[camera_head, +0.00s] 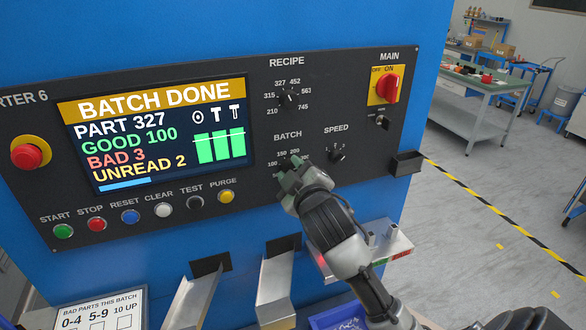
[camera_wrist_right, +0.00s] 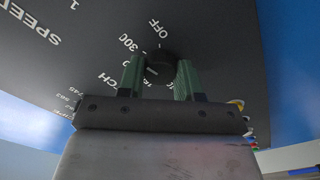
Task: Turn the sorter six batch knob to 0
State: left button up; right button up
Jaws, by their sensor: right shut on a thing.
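The black batch knob (camera_wrist_right: 160,62) is on the dark panel of the sorter, under the BATCH label in the head view. My right gripper (camera_head: 289,178) reaches up from the lower right and covers most of that knob in the head view. In the right wrist view its two green fingers (camera_wrist_right: 159,76) stand on either side of the knob, shut on it. The labels OFF and 300 show beside the knob there; other marks are partly hidden. A pale mark shows on the knob, but its exact setting is hard to tell. My left gripper is not in view.
The recipe knob (camera_head: 289,98) is above, and the speed knob (camera_head: 338,154) is to the right. The screen (camera_head: 155,133) reads BATCH DONE. A red main switch (camera_head: 388,88) and a small black box (camera_head: 407,163) are at the panel's right. Metal chutes (camera_head: 276,288) stick out below.

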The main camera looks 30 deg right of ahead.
jog(key=shift+f+m+p, duration=0.15)
jog(key=shift+m+p, duration=1.35)
jog(key=shift+m, duration=3.2)
jog(key=o, duration=0.9)
jog(key=shift+s, duration=0.15)
